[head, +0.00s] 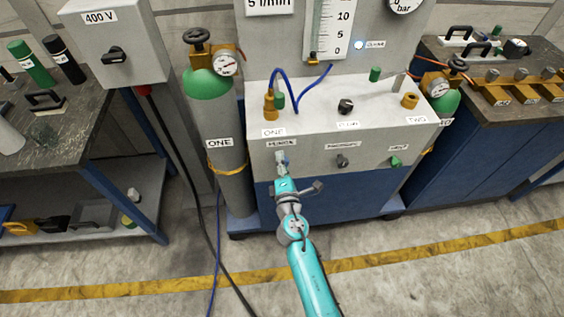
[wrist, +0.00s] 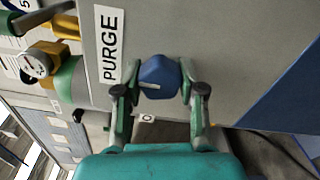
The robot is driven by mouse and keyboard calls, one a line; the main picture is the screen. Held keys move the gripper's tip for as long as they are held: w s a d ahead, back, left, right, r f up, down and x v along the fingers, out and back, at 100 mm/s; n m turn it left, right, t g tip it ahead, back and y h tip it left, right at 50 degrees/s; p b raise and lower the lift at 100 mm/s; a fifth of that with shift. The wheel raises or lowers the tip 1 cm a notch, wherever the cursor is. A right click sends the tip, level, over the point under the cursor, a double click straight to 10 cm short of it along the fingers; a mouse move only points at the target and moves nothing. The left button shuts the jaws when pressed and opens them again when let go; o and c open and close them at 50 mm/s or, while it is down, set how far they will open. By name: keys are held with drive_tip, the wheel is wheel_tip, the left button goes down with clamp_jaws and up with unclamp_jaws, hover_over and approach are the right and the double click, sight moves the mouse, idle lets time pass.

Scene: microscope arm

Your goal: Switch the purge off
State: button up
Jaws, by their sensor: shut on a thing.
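The purge knob is blue with a short pale line on its face and sits beside the PURGE label (wrist: 108,43) in the wrist view (wrist: 159,72). The line lies nearly level in that picture, on the side toward the label. A small plate marked "O" (wrist: 147,118) shows just below the knob. My gripper (wrist: 160,88) has one finger on each side of the knob and is shut on it. In the head view my gripper (head: 283,166) is at the left knob of the grey panel (head: 310,160), and mostly hides that knob.
A dark knob (head: 342,161) and a green knob (head: 395,161) are farther right on the panel's front. A grey cylinder marked ONE (head: 222,180) stands just left. A blue hose (head: 283,76) loops above the panel. The floor in front is mostly clear, with loose cables at left.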

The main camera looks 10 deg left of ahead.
idle(0.5)
drive_tip(key=o, duration=1.1)
drive_tip(key=shift+o, duration=0.2)
drive_tip(key=v, duration=1.2)
